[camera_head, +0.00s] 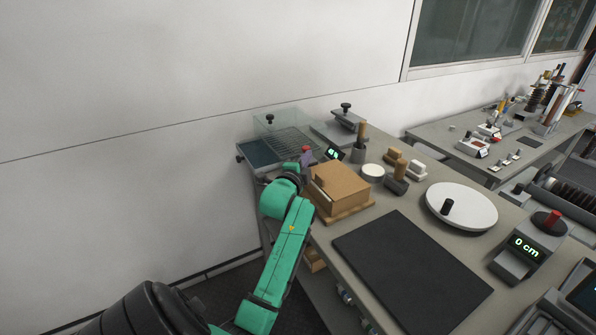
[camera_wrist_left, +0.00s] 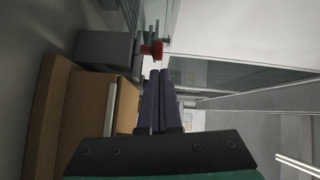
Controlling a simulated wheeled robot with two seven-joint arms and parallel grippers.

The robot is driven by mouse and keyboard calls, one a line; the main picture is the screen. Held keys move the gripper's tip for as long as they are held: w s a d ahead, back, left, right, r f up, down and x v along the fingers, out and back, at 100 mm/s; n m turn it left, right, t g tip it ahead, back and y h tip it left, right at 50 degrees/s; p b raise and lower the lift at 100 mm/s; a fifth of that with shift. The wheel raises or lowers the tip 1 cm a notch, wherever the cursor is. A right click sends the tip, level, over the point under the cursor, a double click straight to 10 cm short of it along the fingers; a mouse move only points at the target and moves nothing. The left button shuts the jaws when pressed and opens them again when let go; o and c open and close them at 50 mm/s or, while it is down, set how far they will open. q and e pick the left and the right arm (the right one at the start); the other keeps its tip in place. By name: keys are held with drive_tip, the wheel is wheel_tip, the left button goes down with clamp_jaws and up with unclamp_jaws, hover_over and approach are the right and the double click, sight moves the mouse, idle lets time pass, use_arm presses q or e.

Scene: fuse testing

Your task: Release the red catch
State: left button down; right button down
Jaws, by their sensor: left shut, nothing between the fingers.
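The red catch (camera_head: 306,149) is a small red knob at the far left end of the table, beside a clear-walled box (camera_head: 284,124). In the left wrist view the red catch (camera_wrist_left: 152,50) lies just ahead of the fingertips, in front of a grey block. My left gripper (camera_head: 304,157) is at the catch, largely hidden behind my green arm in the head view. Its purple fingers (camera_wrist_left: 159,74) are together with nothing between them. The tips are very close to the catch; I cannot tell whether they touch it. My right gripper is out of view.
A brown cardboard box (camera_head: 340,183) stands close to my left forearm. A small green-lit display (camera_head: 333,153) is just right of the gripper. A black mat (camera_head: 410,270), a white disc (camera_head: 470,208) and a "0 cm" display unit (camera_head: 526,248) lie further right.

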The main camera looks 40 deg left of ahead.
use_arm(q)
drive_tip(key=b+v, duration=0.1)
drive_tip(key=v, duration=1)
drive_tip(key=shift+s, duration=0.3)
drive_tip(key=shift+d, duration=0.1)
